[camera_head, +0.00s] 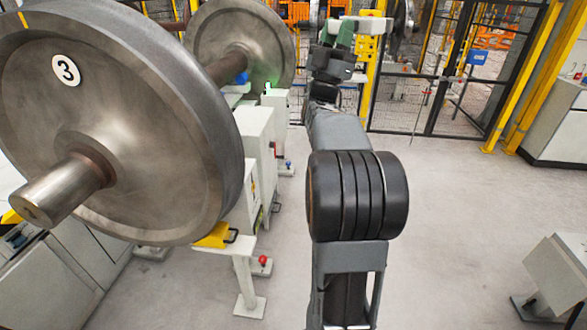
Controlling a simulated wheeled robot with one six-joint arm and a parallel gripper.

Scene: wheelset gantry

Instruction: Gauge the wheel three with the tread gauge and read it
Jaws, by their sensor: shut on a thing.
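Wheel three (140,140) is the large steel wheel at the left in the head view, marked with a round white "3" plate. Its axle end (65,192) points toward me. My gripper (338,48) is at the far end of my outstretched arm, right of the far wheel and well away from wheel three. It is shut on a small white and green tool, which looks like the tread gauge (368,25). The fingertips are small and partly hidden, so the exact grip is unclear.
A second wheel (215,35) sits farther back on the same axle. A yellow block with a handle (213,236) lies under wheel three on a white stand (243,275). White cabinets (256,135) stand beside the wheels. Open floor (455,220) lies right of my arm, before a black fence.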

